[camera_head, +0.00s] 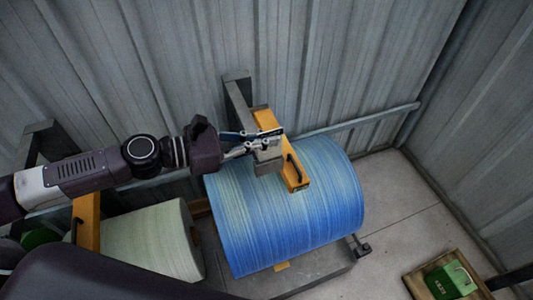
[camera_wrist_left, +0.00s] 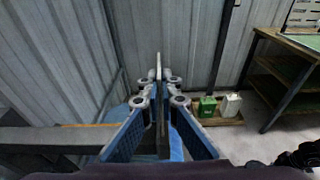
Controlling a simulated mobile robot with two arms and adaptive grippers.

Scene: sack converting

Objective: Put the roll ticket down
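My left gripper (camera_head: 266,142) is at the grey bar and orange beam above the blue roll (camera_head: 290,215). In the left wrist view its blue-padded fingers (camera_wrist_left: 160,115) close in on a thin grey sheet seen edge-on, which I take to be the roll ticket (camera_wrist_left: 160,75). No face or print of the ticket shows. I cannot tell whether the ticket touches the beam or roll. A dark part at the right edge of the left wrist view may be my right gripper (camera_wrist_left: 297,157); its fingers are unclear.
A pale roll (camera_head: 150,240) lies left of the blue one, by another orange beam (camera_head: 88,220). A tray (camera_head: 415,282) with a green container (camera_head: 450,280) is on the floor at the lower right. A workbench (camera_wrist_left: 290,75) stands at the right. Corrugated walls close in the back.

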